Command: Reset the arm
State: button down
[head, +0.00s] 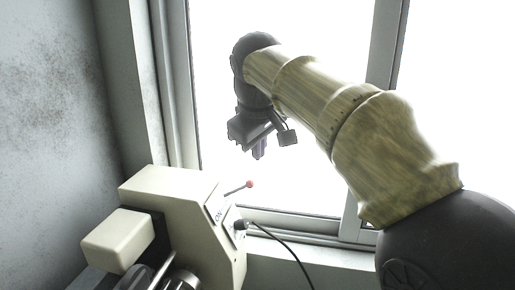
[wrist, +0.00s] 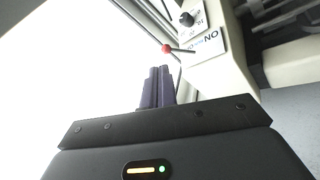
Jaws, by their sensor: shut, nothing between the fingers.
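My gripper (head: 259,152) hangs at the end of my arm in the head view, in front of the bright window. It points downward, above and to the right of a cream machine. In the wrist view the two dark fingers of my gripper (wrist: 157,88) are together with nothing between them. A lever with a red knob (head: 249,184) sticks out from the machine's labelled plate. The red knob also shows in the wrist view (wrist: 166,48), beyond the fingertips and apart from them.
The cream machine (head: 165,186) stands at the lower left, with a black cable (head: 281,243) running from its side plug. A grey wall (head: 55,90) is at the left. The window frame (head: 386,45) stands behind my arm. The space around my gripper looks free.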

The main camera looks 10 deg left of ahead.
jog(key=s+d+f+m+g+b, duration=0.15)
jog(key=d+f, duration=0.25)
jog(key=f, duration=0.4)
jog(key=d+f+m+b, duration=0.15)
jog(key=d+f, duration=0.25)
jog(key=f, duration=0.4)
jog(key=s+d+f+m, duration=0.15)
jog(key=d+f, duration=0.25)
jog(key=f, duration=0.4)
jog(key=s+d+f+m+b, duration=0.1)
jog(key=s+d+f+m, duration=0.1)
jog(key=s+d+f, duration=0.2)
jog(key=s+d+f+m+g+b, duration=0.1)
jog(key=s+d+f+m, duration=0.2)
jog(key=s+d+f, duration=0.2)
jog(key=s+f, duration=0.3)
jog(key=f, duration=0.4)
jog(key=shift+s+f+m+b, duration=0.25)
jog(key=shift+s+m+b, duration=0.05)
jog(key=shift+m, duration=0.05)
jog(key=shift+d+g, duration=0.1)
jog(key=shift+g, duration=0.15)
